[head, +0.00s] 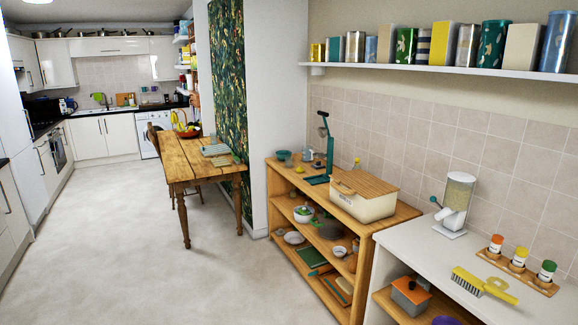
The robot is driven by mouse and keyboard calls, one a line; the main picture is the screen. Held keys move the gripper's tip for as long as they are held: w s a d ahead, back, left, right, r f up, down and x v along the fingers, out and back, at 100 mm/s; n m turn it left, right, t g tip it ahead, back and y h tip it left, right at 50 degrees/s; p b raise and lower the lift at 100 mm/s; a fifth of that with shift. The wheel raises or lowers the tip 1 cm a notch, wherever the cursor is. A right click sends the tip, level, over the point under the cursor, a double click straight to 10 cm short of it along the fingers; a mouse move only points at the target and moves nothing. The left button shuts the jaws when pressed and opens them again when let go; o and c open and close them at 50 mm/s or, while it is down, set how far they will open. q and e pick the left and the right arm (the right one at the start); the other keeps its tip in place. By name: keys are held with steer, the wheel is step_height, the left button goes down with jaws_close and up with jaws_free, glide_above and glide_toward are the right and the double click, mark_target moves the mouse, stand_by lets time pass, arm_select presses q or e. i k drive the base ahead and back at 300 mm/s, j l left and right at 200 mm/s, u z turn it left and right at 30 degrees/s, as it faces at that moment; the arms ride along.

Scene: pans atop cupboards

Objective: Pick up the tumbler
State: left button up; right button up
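I cannot pick out a tumbler with certainty in the head view. Small vessels stand on the wooden shelf unit (397,222) at the middle right, including a teal bowl (284,156) on its top and a white bowl with something green in it (303,214) below. They are too small to tell apart well. A purple rounded thing (446,320) is cut off by the bottom edge. Neither of my grippers is in view.
A white counter (420,246) at the right holds a dispenser (457,203), three jars on a wooden tray and a yellow brush (484,284). A bread bin (362,203) stands on the shelf unit. A wooden table (180,151) stands further back. The floor (140,255) is clear.

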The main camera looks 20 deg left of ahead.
mark_target(288, 161)
steer(key=i+j+u, duration=0.6)
steer(key=i, duration=0.2)
steer(key=i+j+u, duration=0.15)
steer(key=i+u, duration=0.45)
steer(key=i, duration=2.75)
steer(key=j+u, duration=0.05)
steer(key=j, duration=0.05)
